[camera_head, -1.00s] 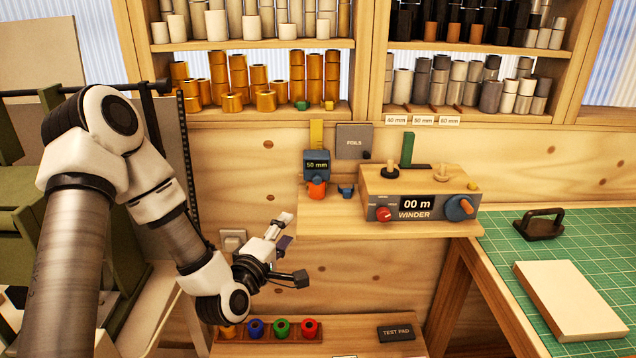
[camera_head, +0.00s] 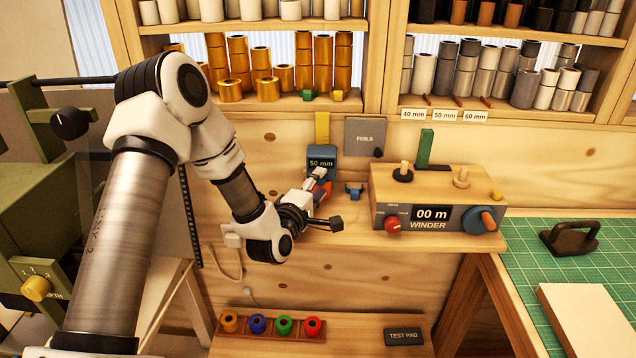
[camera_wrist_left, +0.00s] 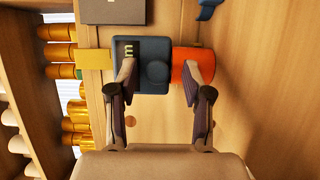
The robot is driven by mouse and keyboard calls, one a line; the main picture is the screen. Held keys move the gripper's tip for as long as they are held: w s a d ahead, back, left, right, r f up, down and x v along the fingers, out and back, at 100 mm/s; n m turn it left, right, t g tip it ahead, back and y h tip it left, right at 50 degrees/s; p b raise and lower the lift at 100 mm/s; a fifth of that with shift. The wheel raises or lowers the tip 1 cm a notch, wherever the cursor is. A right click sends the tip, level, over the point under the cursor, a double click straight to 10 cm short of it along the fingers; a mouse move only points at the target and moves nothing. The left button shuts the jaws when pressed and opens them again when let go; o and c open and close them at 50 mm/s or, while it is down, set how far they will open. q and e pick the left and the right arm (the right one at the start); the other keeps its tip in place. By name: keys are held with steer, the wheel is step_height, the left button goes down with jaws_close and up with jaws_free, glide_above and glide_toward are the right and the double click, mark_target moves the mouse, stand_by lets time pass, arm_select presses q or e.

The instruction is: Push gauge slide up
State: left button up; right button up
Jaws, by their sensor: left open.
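The gauge (camera_head: 321,160) is on the wall side of the wooden shelf, with a dark blue body, a "50 mm" display and a yellow strip (camera_head: 322,128) rising above it. In the left wrist view the blue body (camera_wrist_left: 155,52) has an orange piece (camera_wrist_left: 192,62) below it, at picture right. My left gripper (camera_head: 328,198) is open in front of the gauge. In the left wrist view one fingertip overlaps the display and the other overlaps the orange piece. Contact cannot be told. My right gripper is in neither view.
The winder (camera_head: 437,200) stands right of the gauge, with a small blue holder (camera_head: 354,190) between them. A grey FOILS panel (camera_head: 366,136) is on the wall. Below are a rack of coloured rings (camera_head: 270,325) and the test pad (camera_head: 404,336).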

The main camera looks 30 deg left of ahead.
arm_select(q)
steer(key=shift+s+r, duration=0.15)
steer(key=shift+s, duration=0.05)
steer(key=shift+s+r, duration=0.1)
steer(key=shift+s, duration=0.05)
steer(key=shift+c, duration=1.1)
jaws_close()
step_height(320, 180, up, 8)
steer(key=p, duration=0.3)
steer(key=shift+o, duration=1.1)
jaws_free()
steer(key=shift+w+r, duration=0.1)
steer(key=shift+w, duration=0.1)
steer(key=shift+f, duration=0.2)
